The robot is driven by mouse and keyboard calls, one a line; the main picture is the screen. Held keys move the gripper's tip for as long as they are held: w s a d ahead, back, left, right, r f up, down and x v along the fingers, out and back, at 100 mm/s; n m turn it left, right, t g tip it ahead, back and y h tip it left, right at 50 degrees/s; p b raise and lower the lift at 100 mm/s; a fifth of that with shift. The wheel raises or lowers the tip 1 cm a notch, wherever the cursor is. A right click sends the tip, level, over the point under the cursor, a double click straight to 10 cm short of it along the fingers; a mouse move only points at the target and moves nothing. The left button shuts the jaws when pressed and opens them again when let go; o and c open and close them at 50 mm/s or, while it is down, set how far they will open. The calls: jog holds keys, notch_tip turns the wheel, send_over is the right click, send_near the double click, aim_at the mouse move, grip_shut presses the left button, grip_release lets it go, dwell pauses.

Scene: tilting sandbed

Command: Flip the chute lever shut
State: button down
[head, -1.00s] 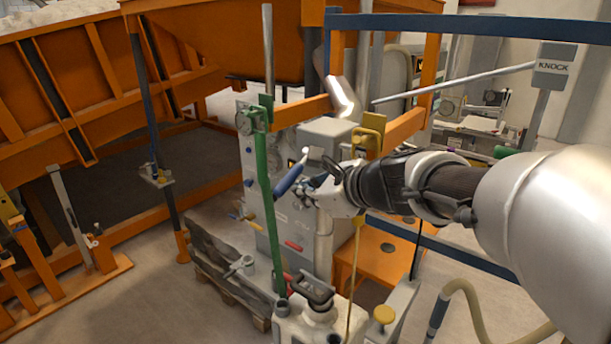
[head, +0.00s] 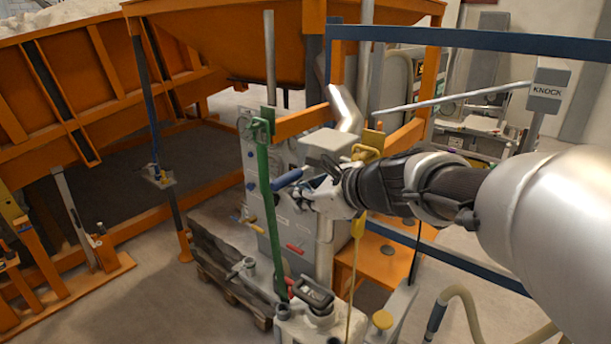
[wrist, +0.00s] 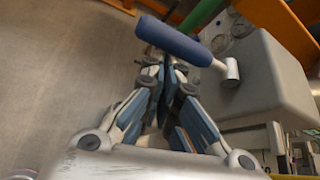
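The lever with a blue grip (head: 288,178) sits on the grey machine beside the chute, its grip lying at a slant, left end lower. In the wrist view the blue grip (wrist: 182,42) crosses just beyond my fingertips, with its pale metal stem (wrist: 222,68) running to the grey housing. My gripper (head: 308,192) is right beside the grip, at its lower right. In the wrist view my gripper's fingers (wrist: 165,82) converge and look shut, with nothing between them. I cannot tell whether the fingertips touch the grip.
A green upright bar (head: 266,190) stands just left of the lever. The grey housing (wrist: 268,85) is close on the right in the wrist view.

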jog(key=shift+s+a+r+p, duration=0.1)
jog(key=shift+r+p, duration=0.1)
jog(key=shift+r, duration=0.2)
jog(key=shift+s+a+r+p, duration=0.1)
jog(key=shift+r+p, duration=0.05)
jog(key=shift+r, duration=0.25)
jog(key=v, duration=1.2)
